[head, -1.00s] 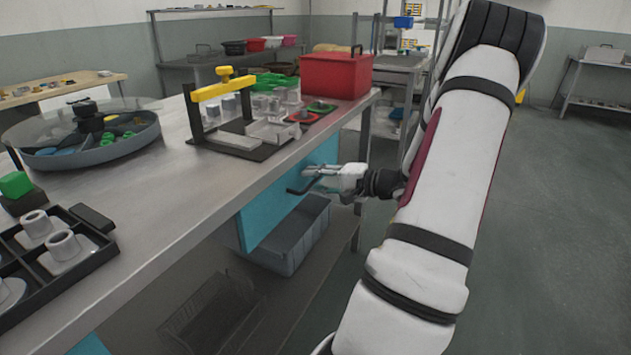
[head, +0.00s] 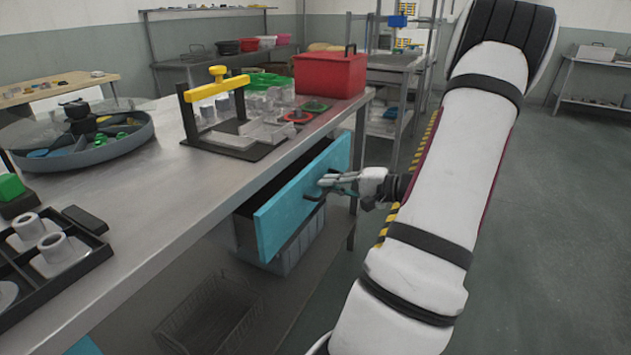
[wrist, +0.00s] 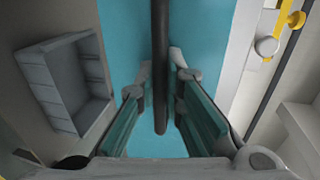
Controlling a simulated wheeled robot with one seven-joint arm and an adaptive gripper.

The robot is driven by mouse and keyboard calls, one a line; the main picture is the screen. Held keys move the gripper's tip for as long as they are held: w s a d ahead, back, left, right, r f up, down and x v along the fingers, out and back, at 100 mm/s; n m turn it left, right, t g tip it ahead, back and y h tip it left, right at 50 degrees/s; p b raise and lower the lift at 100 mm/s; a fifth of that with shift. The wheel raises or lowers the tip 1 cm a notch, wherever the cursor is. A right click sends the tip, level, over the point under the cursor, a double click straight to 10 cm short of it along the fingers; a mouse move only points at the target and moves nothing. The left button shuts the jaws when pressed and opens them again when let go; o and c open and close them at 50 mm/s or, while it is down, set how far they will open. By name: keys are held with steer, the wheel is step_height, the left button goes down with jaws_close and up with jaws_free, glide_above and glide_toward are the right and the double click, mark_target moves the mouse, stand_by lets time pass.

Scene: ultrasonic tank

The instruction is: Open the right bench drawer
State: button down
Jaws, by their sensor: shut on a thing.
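The right bench drawer (head: 290,213) has a blue front and stands partly pulled out from under the bench top (head: 190,210), with its dark inside showing on the left. Its dark bar handle (head: 312,197) is on the blue front. My gripper (head: 338,184) is at the handle, on the aisle side of the drawer. In the wrist view the handle (wrist: 160,60) runs between my two fingers (wrist: 160,100), in front of the blue drawer front (wrist: 120,35). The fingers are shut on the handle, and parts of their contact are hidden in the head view.
A grey bin (head: 290,250) sits on the shelf below the drawer, with a wire basket (head: 212,312) beside it. A red box (head: 328,75) and a yellow-handled frame (head: 220,110) stand on the bench. The floor at right (head: 560,220) is clear.

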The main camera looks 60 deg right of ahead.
steer(key=f+v, duration=0.2)
steer(key=v, duration=0.9)
steer(key=s+f+v, duration=0.1)
steer(key=f+v, duration=0.2)
steer(key=v, duration=0.9)
steer(key=shift+s+d+p, duration=0.25)
steer(key=shift+s+p, duration=0.05)
steer(key=shift+r, duration=0.1)
steer(key=c, duration=1.7)
jaws_free()
steer(key=v, duration=1.2)
